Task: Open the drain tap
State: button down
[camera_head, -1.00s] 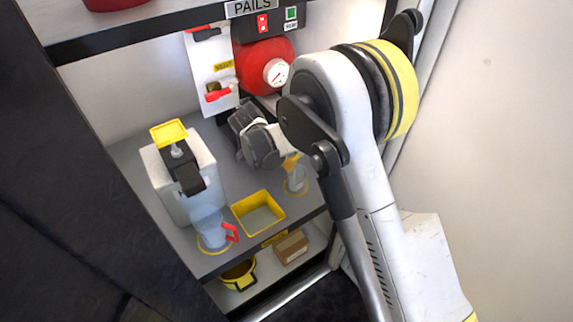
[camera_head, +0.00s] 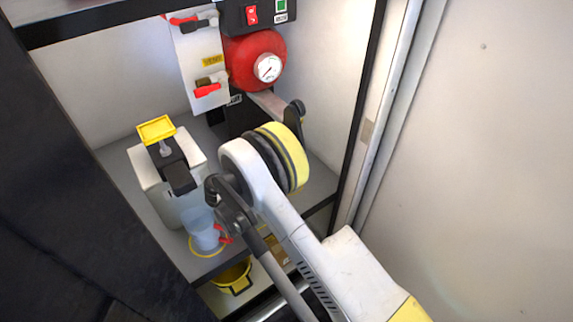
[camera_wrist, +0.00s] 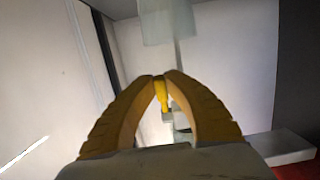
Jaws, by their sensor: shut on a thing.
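My gripper (camera_wrist: 160,80) shows in the wrist view, its two yellow fingers drawn together at the tips. They are shut on a small yellow lever (camera_wrist: 162,95), which looks like the drain tap's handle. The tap body behind it is mostly hidden by the fingers. A pale translucent cup (camera_wrist: 168,22) is at the top of the wrist view, apart from the fingers. In the head view my arm hides the gripper and the tap. The red tank (camera_head: 255,60) with a white gauge (camera_head: 268,68) is above and behind my arm.
A white panel with red-levered valves (camera_head: 207,90) is left of the tank. A white canister (camera_head: 185,205) with a yellow top (camera_head: 156,130) and a clear jug (camera_head: 203,228) stand on the grey shelf. A yellow bucket (camera_head: 233,275) is below. The cabinet's right wall is close.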

jog(key=shift+w+d+f+t+h, duration=0.15)
jog(key=shift+w+d+t+h, duration=0.1)
jog(key=shift+d+t+h, duration=0.35)
jog(key=shift+a, duration=0.15)
jog(key=c, duration=1.4)
grip_release()
